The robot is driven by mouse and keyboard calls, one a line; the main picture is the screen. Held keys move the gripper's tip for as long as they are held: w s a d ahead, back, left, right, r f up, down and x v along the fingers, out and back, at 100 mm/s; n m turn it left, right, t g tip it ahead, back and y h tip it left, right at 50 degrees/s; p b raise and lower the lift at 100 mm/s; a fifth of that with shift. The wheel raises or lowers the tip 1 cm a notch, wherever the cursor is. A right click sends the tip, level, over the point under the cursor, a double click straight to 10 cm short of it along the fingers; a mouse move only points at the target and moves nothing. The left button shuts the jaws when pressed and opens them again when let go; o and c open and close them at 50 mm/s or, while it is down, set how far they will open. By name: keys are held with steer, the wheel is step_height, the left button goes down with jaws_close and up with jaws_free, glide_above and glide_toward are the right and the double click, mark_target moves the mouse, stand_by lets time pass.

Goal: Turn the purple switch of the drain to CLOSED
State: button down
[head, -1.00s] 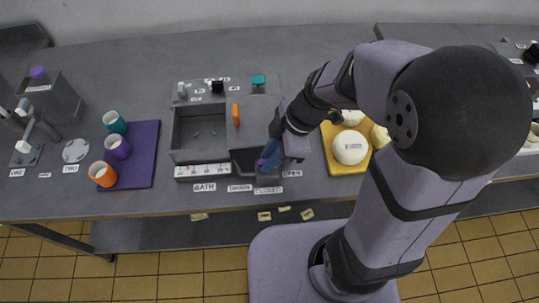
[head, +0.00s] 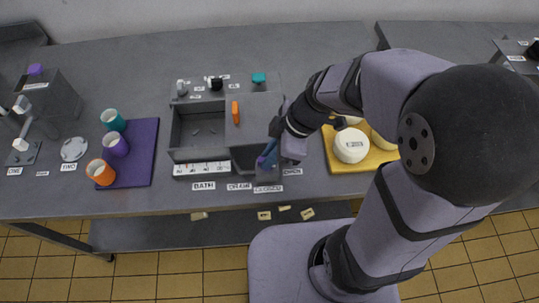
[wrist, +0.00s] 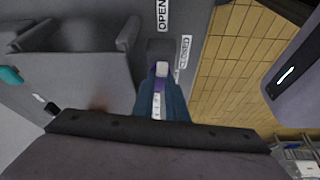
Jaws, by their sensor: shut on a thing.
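My gripper (head: 268,155) is at the front right corner of the grey basin unit, with its blue fingers pointing down. In the wrist view my gripper (wrist: 160,102) is shut on the purple switch (wrist: 159,86), which shows as a narrow purple strip with a pale tip between the fingers. A CLOSED label (wrist: 185,52) lies beside the pale tip, and an OPEN label (wrist: 163,15) lies farther up in that view. The fingers hide much of the switch, so its exact setting is unclear.
The grey basin (head: 172,130) has an orange handle (head: 235,112) and a teal knob (head: 258,78) behind. A yellow board (head: 335,166) with pale round items stands close right of my gripper. Cups stand on a purple mat (head: 143,165) at left. The table's front edge is near.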

steer(key=m+t+b, duration=0.1)
steer(key=m, duration=0.1)
steer(key=m+t, duration=0.1)
steer(key=m, duration=0.1)
steer(key=shift+s+m+h+b, duration=0.15)
steer(key=shift+m+h+b, duration=0.15)
steer(key=shift+m+b, duration=0.1)
steer(key=shift+a+m+t+b, duration=0.1)
steer(key=shift+m+t+b, duration=0.2)
steer(key=shift+m+b, duration=0.6)
steer(key=shift+m+h, duration=0.3)
steer(key=shift+m, duration=0.2)
steer(key=c, duration=2)
jaws_free()
steer(key=shift+c, duration=0.2)
steer(key=shift+r, duration=0.2)
step_height(320, 180, up, 10)
steer(key=p, duration=1)
steer(key=shift+o, duration=0.3)
steer(key=shift+f, duration=0.15)
